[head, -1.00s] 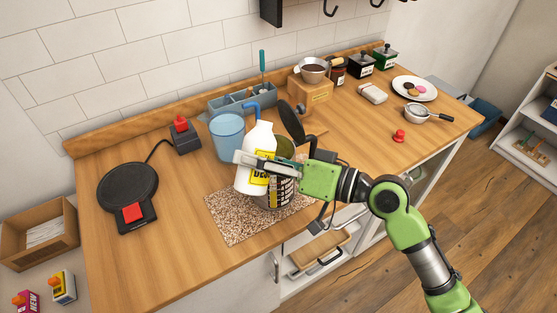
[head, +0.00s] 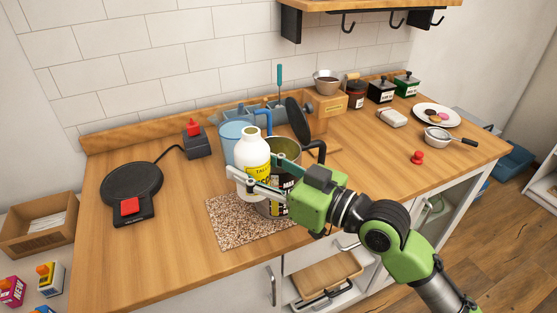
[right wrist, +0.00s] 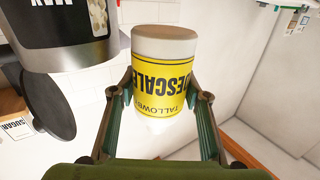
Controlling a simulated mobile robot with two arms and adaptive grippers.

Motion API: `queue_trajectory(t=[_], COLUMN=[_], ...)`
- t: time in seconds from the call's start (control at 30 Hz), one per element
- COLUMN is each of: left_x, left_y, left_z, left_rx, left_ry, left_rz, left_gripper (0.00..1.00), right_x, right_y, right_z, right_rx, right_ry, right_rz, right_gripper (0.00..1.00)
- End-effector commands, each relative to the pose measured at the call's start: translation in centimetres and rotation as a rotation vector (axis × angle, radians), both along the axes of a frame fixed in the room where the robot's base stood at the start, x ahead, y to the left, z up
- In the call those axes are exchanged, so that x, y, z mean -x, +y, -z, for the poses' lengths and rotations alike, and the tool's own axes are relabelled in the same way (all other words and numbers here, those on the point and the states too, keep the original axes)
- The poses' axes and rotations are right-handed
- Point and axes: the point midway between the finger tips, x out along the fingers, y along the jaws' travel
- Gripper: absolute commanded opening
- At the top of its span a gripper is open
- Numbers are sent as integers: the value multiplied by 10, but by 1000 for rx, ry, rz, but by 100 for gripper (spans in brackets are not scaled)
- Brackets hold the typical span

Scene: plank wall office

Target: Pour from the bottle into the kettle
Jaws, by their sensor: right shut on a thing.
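A white bottle (head: 252,150) with a yellow descaler label is held nearly upright by my right gripper (head: 254,178). The bottle (right wrist: 165,72) also shows between both fingers in the right wrist view. The kettle (head: 278,193) stands on a speckled mat (head: 235,224), partly hidden behind the bottle and gripper. Its dark lid (head: 298,120) is raised and its open top shows just right of the bottle. The kettle (right wrist: 60,25) also fills the upper left of the right wrist view. I cannot tell whether bottle and kettle touch. My left gripper is out of view.
A blue jug (head: 237,137) stands close behind the bottle. A black round base (head: 132,185) with a red switch lies at left. A plate (head: 437,115), a strainer (head: 440,138) and a red knob-like object (head: 416,158) are at right. The counter's left front is clear.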

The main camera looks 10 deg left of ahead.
Motion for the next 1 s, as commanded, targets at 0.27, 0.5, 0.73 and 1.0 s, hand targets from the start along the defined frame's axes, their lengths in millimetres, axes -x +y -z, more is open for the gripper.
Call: queue_trajectory(t=[0.27,0.5,0.73,1.0], left_x=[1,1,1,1], left_y=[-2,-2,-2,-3], left_z=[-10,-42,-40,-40], left_rx=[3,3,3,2], left_ry=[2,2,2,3], left_rz=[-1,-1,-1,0], left_gripper=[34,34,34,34], right_x=[-1,0,-1,-1], right_y=[1,1,1,1], right_z=[-17,-51,-50,-50], right_rx=[14,14,13,13], right_ry=[-46,-44,-43,-43], right_rz=[3,3,3,3], right_gripper=[13,13,13,13])
